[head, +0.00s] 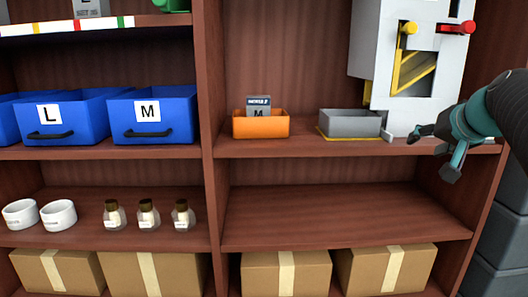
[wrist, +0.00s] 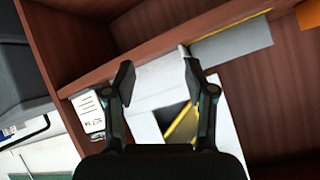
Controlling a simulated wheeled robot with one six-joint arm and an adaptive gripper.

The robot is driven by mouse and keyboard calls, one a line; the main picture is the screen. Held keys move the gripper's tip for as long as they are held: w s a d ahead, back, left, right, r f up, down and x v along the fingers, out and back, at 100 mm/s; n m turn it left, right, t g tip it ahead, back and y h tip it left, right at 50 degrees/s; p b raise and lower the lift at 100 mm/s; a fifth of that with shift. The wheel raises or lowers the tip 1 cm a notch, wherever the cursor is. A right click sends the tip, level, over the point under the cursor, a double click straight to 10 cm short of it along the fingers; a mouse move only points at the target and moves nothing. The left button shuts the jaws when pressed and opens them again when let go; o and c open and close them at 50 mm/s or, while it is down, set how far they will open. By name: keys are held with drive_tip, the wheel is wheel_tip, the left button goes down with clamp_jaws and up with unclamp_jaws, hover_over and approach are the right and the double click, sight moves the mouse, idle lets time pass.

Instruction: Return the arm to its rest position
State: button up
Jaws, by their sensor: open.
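My gripper (head: 432,150) is at the right in the head view, in front of the right end of the middle shelf. In the wrist view my gripper (wrist: 158,80) has its two fingers spread apart, with nothing between them. My teal and black arm enters from the right edge of the head view. Behind the fingers in the wrist view is the white dispensing machine (wrist: 150,90), which also stands on the shelf in the head view (head: 376,38).
A grey tray (head: 350,124) and an orange bin (head: 260,126) holding a small box sit left of the machine. Blue bins (head: 152,116) are farther left. Three bottles (head: 148,215) stand on the lower left shelf. The lower right shelf (head: 340,212) is bare. Dark grey containers (head: 497,240) stand at far right.

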drive_tip(key=s+a+f+n+g+p, duration=0.3)
drive_tip(key=s+a+f+n+g, duration=0.2)
drive_tip(key=s+a+f, duration=1.4)
drive_tip(key=s+f, duration=0.2)
drive_tip(key=s, duration=0.2)
drive_tip(key=shift+f+g+p, duration=0.3)
drive_tip(key=shift+p, duration=0.1)
drive_tip(key=shift+c, duration=0.2)
